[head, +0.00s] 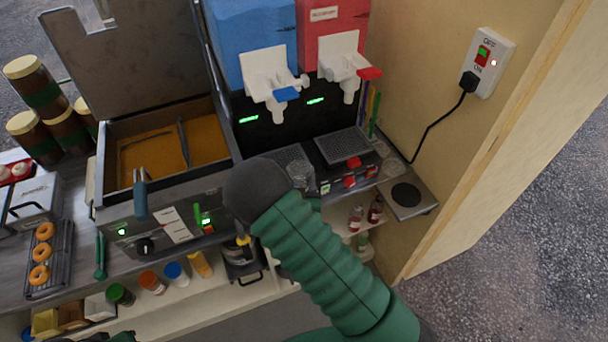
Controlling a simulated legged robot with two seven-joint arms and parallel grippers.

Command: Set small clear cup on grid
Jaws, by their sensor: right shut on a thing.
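A small clear cup (299,174) shows just past my dark wrist, at the front of the dark drip grid (282,157) below the blue dispenser. A second grid (343,146) lies below the red dispenser, to the right. My right gripper (303,188) is mostly hidden behind my wrist and green arm; it is shut on the clear cup. Whether the cup's base touches the grid cannot be told.
The blue (255,35) and red (333,30) dispensers have white taps (275,82) above the grids. An open fryer (165,150) stands left, with a doughnut rack (48,258) beyond it. A wall with a socket (487,62) closes the right side.

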